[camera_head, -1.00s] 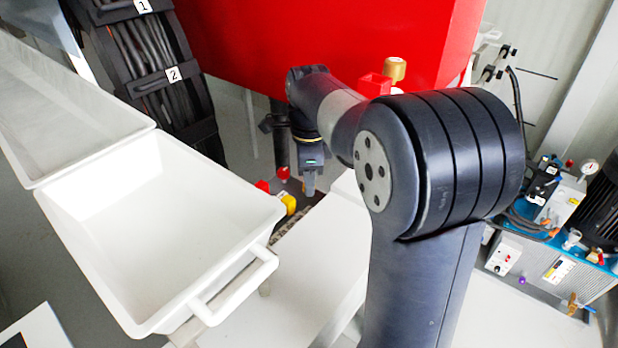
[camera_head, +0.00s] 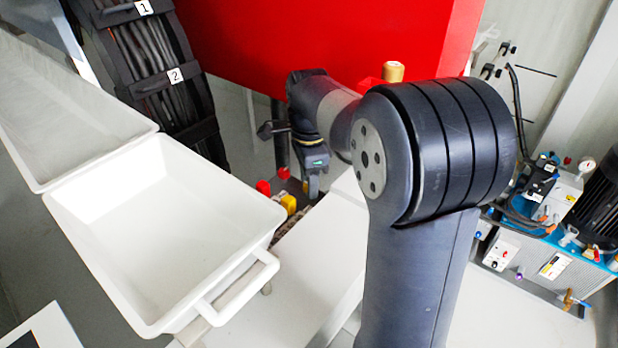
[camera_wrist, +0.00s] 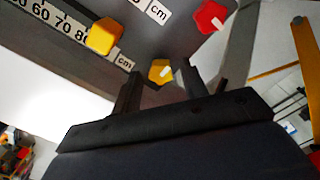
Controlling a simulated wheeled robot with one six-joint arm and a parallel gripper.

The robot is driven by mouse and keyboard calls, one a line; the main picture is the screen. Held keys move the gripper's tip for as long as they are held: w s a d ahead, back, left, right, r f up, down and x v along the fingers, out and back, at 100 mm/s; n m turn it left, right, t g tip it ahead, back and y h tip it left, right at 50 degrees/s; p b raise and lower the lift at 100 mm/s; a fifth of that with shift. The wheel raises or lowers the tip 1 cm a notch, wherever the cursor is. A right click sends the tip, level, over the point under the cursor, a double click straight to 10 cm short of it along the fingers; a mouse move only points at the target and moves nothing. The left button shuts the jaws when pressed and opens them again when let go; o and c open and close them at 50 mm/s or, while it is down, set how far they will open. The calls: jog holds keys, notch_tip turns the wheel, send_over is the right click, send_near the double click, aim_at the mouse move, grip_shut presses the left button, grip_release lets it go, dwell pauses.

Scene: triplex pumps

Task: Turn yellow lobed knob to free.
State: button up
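A yellow knob (camera_wrist: 160,71) with a pale pointer mark shows in the wrist view, in line between my fingertips. A second yellow piece (camera_wrist: 103,37) is up and left of it on a scale marked in cm. A red knob (camera_wrist: 210,17) with a pale mark is at the upper right. My gripper (camera_wrist: 163,77) is open, its two dark fingers apart; I cannot tell whether they touch the knob. In the head view my gripper (camera_head: 311,187) points down beside a yellow piece (camera_head: 289,203), and a red piece (camera_head: 263,187) is left of it.
A white tray (camera_head: 268,275) with a handle stands at the left. A large red panel (camera_head: 320,40) is behind my arm, and a black cable chain (camera_head: 175,75) at the upper left. A blue pump unit (camera_head: 545,250) is at the right.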

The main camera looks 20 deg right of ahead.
jog(key=shift+o, duration=0.4)
notch_tip(320, 180, up, 11)
jog(key=p, duration=0.1)
jog(key=shift+f, duration=0.15)
notch_tip(320, 180, down, 11)
jog(key=shift+b, duration=0.55)
jog(key=shift+m+b, duration=0.3)
jog(key=shift+b, duration=0.05)
jog(key=shift+m+b, duration=0.4)
jog(key=shift+m, duration=0.2)
jog(key=shift+r, duration=0.2)
